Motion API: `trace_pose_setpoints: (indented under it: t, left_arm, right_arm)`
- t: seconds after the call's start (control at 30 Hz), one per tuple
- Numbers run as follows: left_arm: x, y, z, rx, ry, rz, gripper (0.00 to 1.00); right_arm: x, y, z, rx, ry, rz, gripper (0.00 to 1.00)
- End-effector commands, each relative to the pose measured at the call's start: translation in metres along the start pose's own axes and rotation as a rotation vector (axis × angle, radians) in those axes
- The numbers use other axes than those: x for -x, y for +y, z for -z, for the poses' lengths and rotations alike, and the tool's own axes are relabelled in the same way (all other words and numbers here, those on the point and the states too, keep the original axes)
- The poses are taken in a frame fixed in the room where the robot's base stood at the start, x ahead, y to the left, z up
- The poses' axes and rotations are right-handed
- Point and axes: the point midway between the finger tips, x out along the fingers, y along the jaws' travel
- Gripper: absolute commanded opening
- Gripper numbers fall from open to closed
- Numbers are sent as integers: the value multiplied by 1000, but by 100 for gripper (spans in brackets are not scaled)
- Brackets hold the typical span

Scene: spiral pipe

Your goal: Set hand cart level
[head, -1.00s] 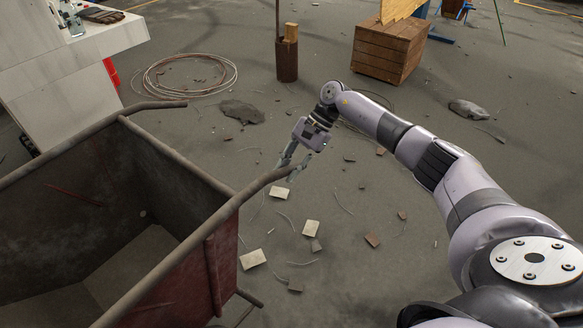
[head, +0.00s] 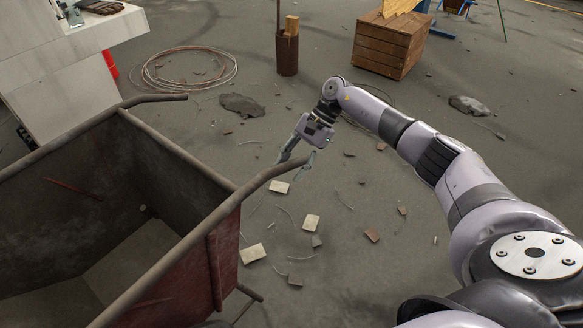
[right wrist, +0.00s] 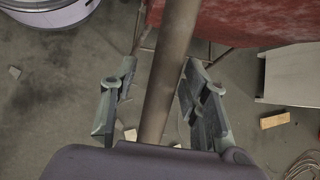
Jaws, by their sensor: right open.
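The hand cart (head: 222,255) is a deep, dark red, worn metal tub with tubular handles, at the lower left of the head view. Its near handle (head: 262,177) points up and right, and its other handle (head: 150,100) ends farther back. My right gripper (head: 296,163) is at the end of the near handle, with its fingers apart. In the right wrist view the handle tube (right wrist: 168,75) runs between the two open fingers (right wrist: 160,85), and a gap shows on the left side. The red tub (right wrist: 240,22) lies beyond. My left gripper is not seen.
Several small broken tiles (head: 252,254) lie on the floor right of the cart. A wire coil (head: 190,70), a rusty pot (head: 287,55) and a wooden crate (head: 389,45) stand farther back. A pale block structure (head: 60,100) is at the upper left.

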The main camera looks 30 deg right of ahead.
Motion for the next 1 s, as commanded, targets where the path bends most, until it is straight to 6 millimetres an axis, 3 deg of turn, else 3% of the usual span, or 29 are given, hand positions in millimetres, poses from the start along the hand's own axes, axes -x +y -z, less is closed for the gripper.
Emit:
trace_pose_setpoints:
  t: [0.5, 0.7, 1.0]
  left_arm:
    - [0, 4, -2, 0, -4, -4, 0]
    - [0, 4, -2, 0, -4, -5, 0]
    - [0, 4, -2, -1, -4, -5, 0]
  right_arm:
    - [99, 0, 0, -1, 3, 3, 42]
    - [112, 1, 0, -1, 2, 0, 42]
    - [113, 1, 0, -1, 2, -1, 42]
